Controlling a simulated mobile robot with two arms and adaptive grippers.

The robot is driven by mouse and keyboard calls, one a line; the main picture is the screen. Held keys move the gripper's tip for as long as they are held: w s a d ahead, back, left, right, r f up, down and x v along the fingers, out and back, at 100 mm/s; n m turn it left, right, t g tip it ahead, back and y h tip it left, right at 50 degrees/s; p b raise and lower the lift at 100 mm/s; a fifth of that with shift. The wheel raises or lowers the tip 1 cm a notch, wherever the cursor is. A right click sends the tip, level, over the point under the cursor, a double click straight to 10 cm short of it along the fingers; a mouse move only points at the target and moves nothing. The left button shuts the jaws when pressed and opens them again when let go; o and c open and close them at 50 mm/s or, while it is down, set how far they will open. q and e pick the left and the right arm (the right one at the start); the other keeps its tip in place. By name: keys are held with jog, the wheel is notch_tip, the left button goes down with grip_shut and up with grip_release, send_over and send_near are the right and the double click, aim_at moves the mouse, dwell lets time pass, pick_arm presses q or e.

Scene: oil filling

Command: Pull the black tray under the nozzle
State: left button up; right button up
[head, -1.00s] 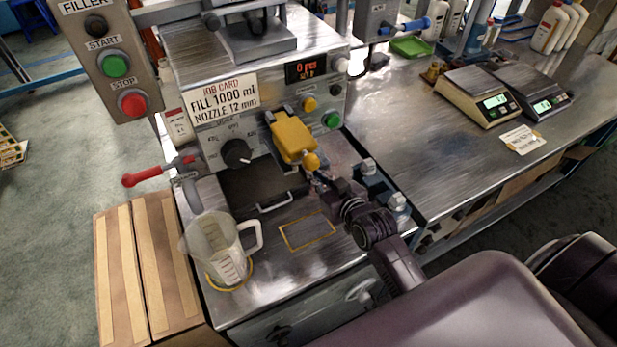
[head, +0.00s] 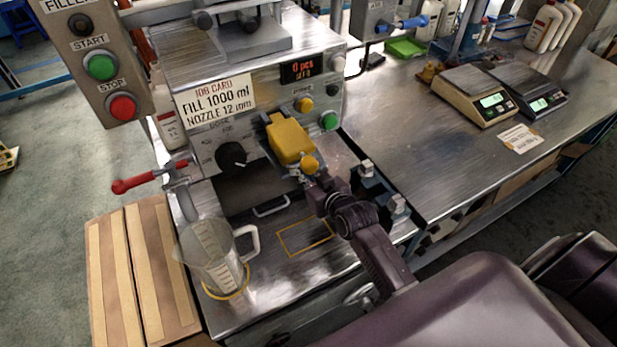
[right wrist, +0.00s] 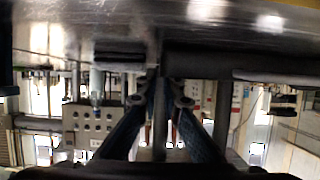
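The black tray (head: 240,191) lies flat in the bay at the front of the filling machine, with a pale bar handle (head: 272,206) on its near edge. My right gripper (head: 309,180) is to the right of the handle and above it, close under a yellow block with a round knob (head: 291,141). Whether it touches the block I cannot tell. In the right wrist view the fingers (right wrist: 161,82) lean together with their tips nearly meeting, and nothing shows held. The nozzle is not clearly visible; the block covers that part. My left gripper is out of view.
A clear measuring jug (head: 214,255) stands left of the tray on a yellow ring. A red-handled lever (head: 140,182) sticks out at the left. A yellow outlined rectangle (head: 305,237) marks bare metal in front. Clamp posts (head: 367,172) stand to the right.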

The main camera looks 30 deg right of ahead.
jog(key=shift+x, duration=1.55)
grip_shut()
